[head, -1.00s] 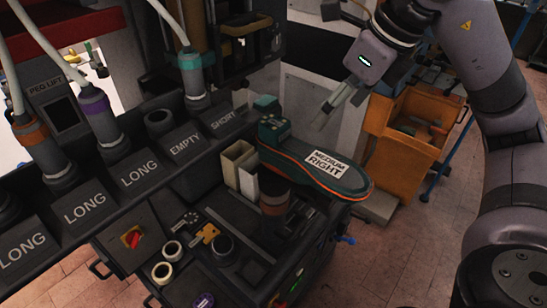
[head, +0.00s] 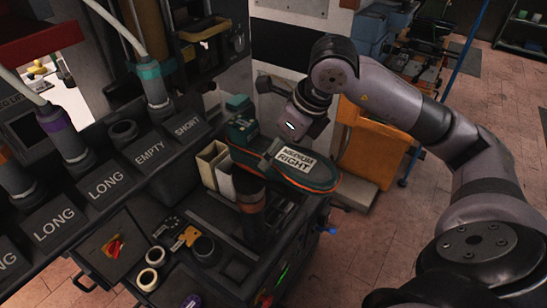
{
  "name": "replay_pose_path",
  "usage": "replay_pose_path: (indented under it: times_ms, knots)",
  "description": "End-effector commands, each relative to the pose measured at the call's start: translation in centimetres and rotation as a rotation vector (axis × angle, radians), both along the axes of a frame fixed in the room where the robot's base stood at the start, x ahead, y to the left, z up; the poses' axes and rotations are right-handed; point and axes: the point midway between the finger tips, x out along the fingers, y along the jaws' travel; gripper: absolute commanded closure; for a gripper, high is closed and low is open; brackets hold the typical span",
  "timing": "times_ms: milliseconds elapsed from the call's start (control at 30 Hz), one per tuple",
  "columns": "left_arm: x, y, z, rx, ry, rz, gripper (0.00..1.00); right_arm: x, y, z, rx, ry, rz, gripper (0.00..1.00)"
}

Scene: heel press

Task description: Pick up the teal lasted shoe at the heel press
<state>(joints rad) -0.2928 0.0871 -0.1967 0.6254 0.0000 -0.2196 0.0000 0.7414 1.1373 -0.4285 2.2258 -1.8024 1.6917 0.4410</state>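The teal lasted shoe (head: 318,181) lies sole up on a dark post of the heel press, with an orange line along its edge and a white label reading RIGHT (head: 292,162). Its toe points to the lower right. A teal block (head: 242,130) sits at its heel end. My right gripper (head: 273,149) comes down from behind the shoe, with its fingers at the shoe's middle and over the label's left edge. The fingers are small and partly hidden, so I cannot tell whether they are open or touching it. My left gripper is not in view.
A sloped rack with labels such as LONG, EMPTY (head: 150,153) and SHORT (head: 187,126) runs along the left. Two pale upright strips (head: 212,162) stand close to the shoe's heel. An orange bin (head: 373,152) stands behind on the brick floor. The floor at lower right is clear.

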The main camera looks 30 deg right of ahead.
Motion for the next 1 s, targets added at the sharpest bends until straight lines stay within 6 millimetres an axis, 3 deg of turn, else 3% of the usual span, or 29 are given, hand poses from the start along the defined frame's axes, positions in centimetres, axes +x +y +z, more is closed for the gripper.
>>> replay_pose_path:
  times_ms: [67, 233, 500, 1000]
  knots:
    - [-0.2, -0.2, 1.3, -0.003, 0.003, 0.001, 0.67, 0.5, 0.4, -0.8, 0.002, 0.008, 0.002, 0.16]
    - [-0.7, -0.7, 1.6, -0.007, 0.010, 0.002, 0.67, 1.3, 0.6, -2.8, 0.000, 0.003, -0.001, 0.16]
    - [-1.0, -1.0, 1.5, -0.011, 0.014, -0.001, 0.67, 1.5, 0.6, -3.2, 0.000, 0.000, 0.001, 0.16]
    - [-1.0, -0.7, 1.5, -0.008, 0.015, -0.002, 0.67, 1.4, 0.6, -3.2, 0.000, 0.001, 0.000, 0.48]
